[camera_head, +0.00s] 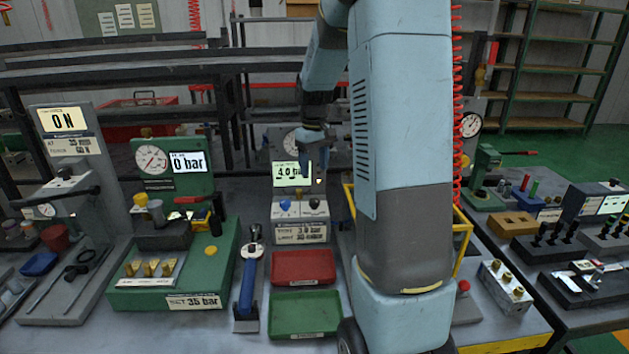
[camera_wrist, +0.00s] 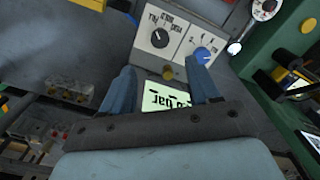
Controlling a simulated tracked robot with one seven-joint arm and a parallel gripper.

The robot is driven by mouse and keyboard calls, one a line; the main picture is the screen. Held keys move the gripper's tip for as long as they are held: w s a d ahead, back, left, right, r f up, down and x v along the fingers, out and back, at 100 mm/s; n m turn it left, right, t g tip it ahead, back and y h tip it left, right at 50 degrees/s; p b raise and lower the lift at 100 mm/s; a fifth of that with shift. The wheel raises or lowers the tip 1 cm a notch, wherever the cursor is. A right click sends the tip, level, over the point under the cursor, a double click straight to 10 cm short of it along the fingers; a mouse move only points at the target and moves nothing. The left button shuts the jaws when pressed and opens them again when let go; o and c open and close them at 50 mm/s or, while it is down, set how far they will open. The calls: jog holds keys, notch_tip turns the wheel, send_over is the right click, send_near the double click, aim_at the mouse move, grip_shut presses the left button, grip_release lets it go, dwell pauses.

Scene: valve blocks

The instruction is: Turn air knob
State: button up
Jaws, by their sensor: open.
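The air unit is a grey box with two knobs on its panel and a lit display (camera_head: 291,174) reading about 4.0 bar. The blue knob (camera_head: 285,204) is on the panel's left, the black knob (camera_head: 314,204) on its right. In the wrist view, upside down, the black knob (camera_wrist: 160,38) and the blue knob (camera_wrist: 203,55) lie beyond my fingertips. My gripper (camera_head: 318,167) is in front of the display, above the knobs, its fingers spread and empty. In the wrist view my gripper (camera_wrist: 161,68) has its right fingertip nearest the blue knob; contact cannot be told.
A plate below the knobs (camera_head: 301,233) shows 3.0 bar. A red tray (camera_head: 303,267) and a green tray (camera_head: 305,315) lie in front. A blue-handled tool (camera_head: 248,278) and a green gauge rig (camera_head: 170,298) stand left. My arm hides much of the right.

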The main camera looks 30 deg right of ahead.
jog(key=shift+r, duration=1.4)
jog(key=s+a+r+t, duration=0.3)
jog(key=s+a+r, duration=0.6)
jog(key=s, duration=0.4)
jog(key=s+a+m+t, duration=0.1)
jog(key=s+a, duration=0.1)
jog(key=s, duration=0.5)
jog(key=s+a+m+t, duration=0.1)
jog(key=s+a, duration=0.2)
jog(key=s, duration=0.5)
jog(key=shift+r+t, duration=0.3)
jog(key=shift+r, duration=0.1)
jog(key=shift+s, duration=0.1)
jog(key=shift+c, duration=0.2)
dwell(0.5)
